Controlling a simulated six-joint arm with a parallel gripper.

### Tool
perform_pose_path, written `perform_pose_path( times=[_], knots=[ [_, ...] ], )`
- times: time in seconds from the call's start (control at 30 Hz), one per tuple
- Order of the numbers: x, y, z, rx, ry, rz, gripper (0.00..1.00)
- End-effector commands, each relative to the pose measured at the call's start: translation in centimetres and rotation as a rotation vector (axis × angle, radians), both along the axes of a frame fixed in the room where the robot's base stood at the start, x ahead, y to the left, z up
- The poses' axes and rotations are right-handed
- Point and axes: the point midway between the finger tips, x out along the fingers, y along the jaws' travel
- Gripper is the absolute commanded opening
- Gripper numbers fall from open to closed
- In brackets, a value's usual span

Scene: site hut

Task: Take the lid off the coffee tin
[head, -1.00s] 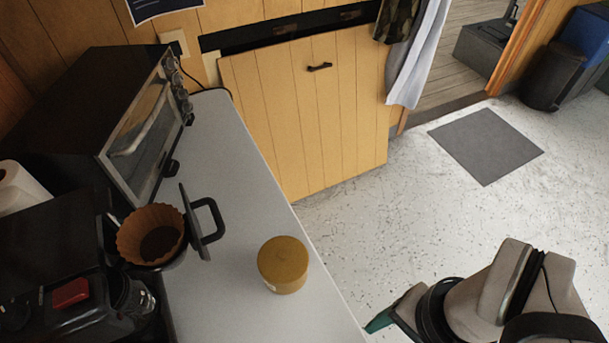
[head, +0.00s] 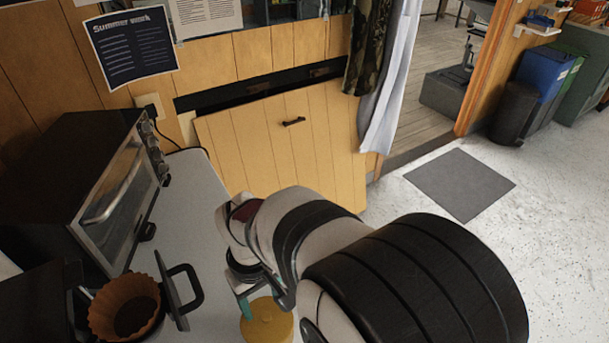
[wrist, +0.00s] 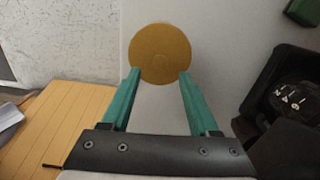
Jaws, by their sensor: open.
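The coffee tin (head: 268,325) stands on the grey counter, seen from above with its round yellow-brown lid (wrist: 160,53) on top. In the head view it sits at the bottom edge, partly hidden by my arm. My gripper (wrist: 158,73) has two green fingers, spread apart and empty. In the wrist view the fingertips reach the near edge of the lid, one on each side; I cannot tell whether they touch it. In the head view a green finger (head: 246,303) shows just left of and above the tin.
On the counter (head: 195,200), a coffee maker with a brown filter basket (head: 125,305) and black handle (head: 182,290) stands left of the tin. A toaster oven (head: 100,190) stands behind it. The counter beyond the tin is clear. A wooden cabinet door (head: 270,150) is past the counter.

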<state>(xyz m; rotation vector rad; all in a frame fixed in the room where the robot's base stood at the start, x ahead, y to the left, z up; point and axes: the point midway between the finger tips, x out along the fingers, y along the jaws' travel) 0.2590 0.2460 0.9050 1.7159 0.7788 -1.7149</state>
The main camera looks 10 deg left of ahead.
Motion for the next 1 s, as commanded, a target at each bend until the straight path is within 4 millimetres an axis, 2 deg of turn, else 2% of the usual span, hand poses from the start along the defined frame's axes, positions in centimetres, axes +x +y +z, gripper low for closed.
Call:
perform_pose_path(
  times=[0.1,0.2,0.47,0.8,1.0],
  knots=[
    [-0.2,-0.2,-2.5,-0.003,0.004,0.0,0.61],
    [-0.2,-0.2,-4.1,-0.002,0.003,-0.002,0.61],
    [-0.1,-0.2,-4.7,0.0,0.0,-0.002,0.61],
    [-0.1,-0.2,-4.7,0.0,0.0,-0.002,0.02],
    [-0.1,-0.2,-4.7,0.0,0.0,-0.002,0.0]
  ],
)
